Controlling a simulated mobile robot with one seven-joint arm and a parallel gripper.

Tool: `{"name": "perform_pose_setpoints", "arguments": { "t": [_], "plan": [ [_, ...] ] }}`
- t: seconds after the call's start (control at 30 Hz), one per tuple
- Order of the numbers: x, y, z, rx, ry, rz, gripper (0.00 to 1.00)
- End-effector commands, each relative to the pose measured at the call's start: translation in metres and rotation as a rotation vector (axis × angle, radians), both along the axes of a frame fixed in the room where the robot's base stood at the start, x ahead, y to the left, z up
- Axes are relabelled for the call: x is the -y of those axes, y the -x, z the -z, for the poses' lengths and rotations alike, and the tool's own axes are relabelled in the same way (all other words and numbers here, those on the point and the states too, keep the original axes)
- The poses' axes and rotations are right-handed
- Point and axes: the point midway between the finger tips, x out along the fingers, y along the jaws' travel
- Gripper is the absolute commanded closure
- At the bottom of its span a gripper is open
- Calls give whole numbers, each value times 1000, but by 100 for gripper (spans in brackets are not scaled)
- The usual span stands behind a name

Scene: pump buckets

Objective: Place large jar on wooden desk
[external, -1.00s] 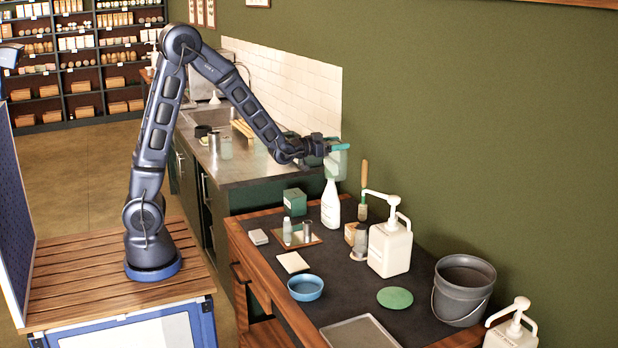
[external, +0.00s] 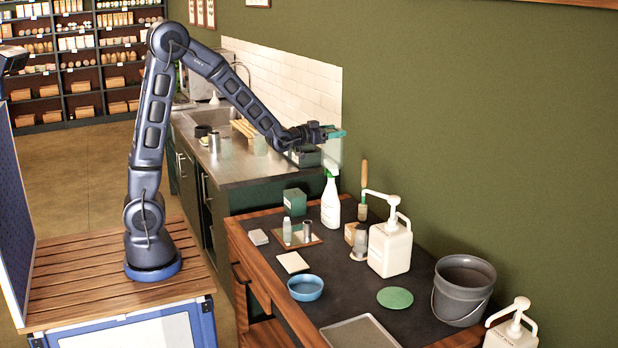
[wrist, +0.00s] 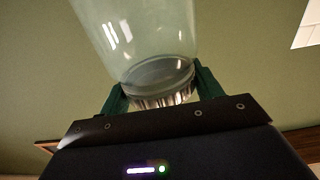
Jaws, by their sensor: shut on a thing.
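A large clear jar (wrist: 135,35) with a silvery metal lid (wrist: 165,95) fills the upper middle of the wrist view. My gripper (external: 334,134) is shut on it, with green fingers on both sides of the lid end. In the external view the jar (external: 331,152) is faint and see-through, held in the air near the tiled wall above the desk's back left end. The wooden desk (external: 262,270) has a dark top and stands at the lower right, below the gripper.
A white spray bottle (external: 330,205) stands below the jar. A green box (external: 295,202), a pump bottle (external: 390,248), a blue bowl (external: 306,288), a green disc (external: 395,298) and a grey bucket (external: 463,290) are on the desk. Bare top shows between them.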

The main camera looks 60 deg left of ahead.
Motion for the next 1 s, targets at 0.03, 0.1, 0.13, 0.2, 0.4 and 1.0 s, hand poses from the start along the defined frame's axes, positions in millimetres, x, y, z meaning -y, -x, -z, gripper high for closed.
{"name": "perform_pose_setpoints", "arguments": {
  "t": [0.03, 0.1, 0.13, 0.2, 0.4, 1.0],
  "plan": [
    [0, 0, -11, 5, 1, 0, 87],
    [14, 0, -10, 4, 1, 6, 87],
    [19, 0, -10, 6, 1, 6, 87],
    [32, 1, -11, 10, 3, 7, 87],
    [75, 4, -13, 20, 3, 8, 87],
    [209, 44, -9, -1, 0, 0, 87]
  ]
}}
